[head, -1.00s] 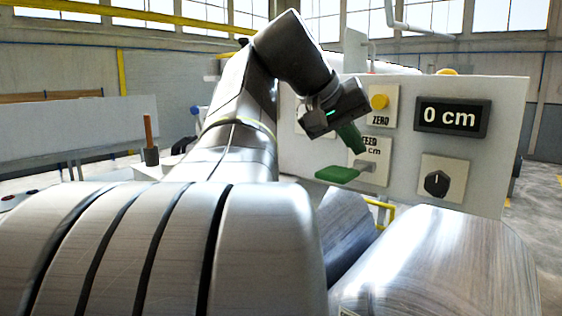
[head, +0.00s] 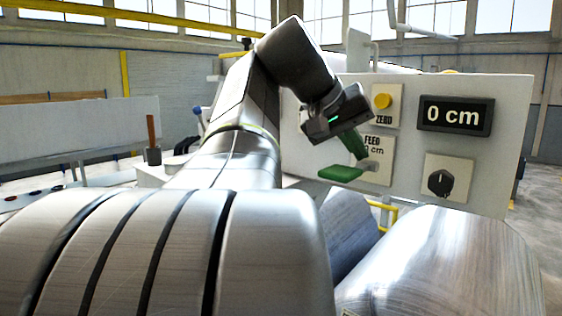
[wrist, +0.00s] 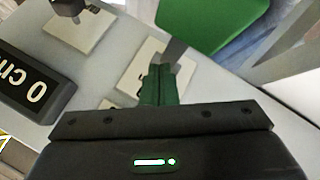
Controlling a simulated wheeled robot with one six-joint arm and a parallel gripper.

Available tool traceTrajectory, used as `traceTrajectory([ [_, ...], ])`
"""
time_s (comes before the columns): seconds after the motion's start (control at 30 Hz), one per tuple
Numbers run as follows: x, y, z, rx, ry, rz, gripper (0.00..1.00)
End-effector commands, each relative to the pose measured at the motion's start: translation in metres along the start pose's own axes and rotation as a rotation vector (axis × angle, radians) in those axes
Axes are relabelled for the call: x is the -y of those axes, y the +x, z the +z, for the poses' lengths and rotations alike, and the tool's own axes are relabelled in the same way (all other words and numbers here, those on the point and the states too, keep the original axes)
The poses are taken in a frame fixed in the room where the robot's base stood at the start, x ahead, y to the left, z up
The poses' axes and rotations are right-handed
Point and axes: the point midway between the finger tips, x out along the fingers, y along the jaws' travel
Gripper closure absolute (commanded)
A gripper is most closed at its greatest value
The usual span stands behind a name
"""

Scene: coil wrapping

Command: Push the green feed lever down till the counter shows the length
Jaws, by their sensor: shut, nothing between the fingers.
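The green feed lever (head: 340,173) sticks out of the white panel beside the FEED plate, its flat paddle roughly level. In the wrist view the green paddle (wrist: 212,22) is at the top, with a grey stem running towards my fingers. My gripper (head: 361,155) is shut and empty, its green fingers pointing down just above the lever's stem. In the wrist view the fingertips (wrist: 161,68) lie close to the stem; I cannot tell whether they touch it. The counter (head: 455,116) reads 0 cm and also shows sideways in the wrist view (wrist: 36,86).
A yellow ZERO button (head: 382,101) sits above the FEED plate (head: 380,150), which my gripper partly covers. A black knob (head: 439,182) is at the panel's lower right. A brown upright stick (head: 151,130) stands at the left.

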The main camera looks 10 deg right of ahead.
Motion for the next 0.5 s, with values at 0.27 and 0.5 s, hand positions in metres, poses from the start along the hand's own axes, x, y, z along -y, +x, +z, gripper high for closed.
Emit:
traceTrajectory([
  [0.27,0.0019,0.0026,0.0019,0.0,0.0,0.0,1.0],
  [0.5,0.0034,0.0046,0.0034,0.0,0.0,0.0,1.0],
])
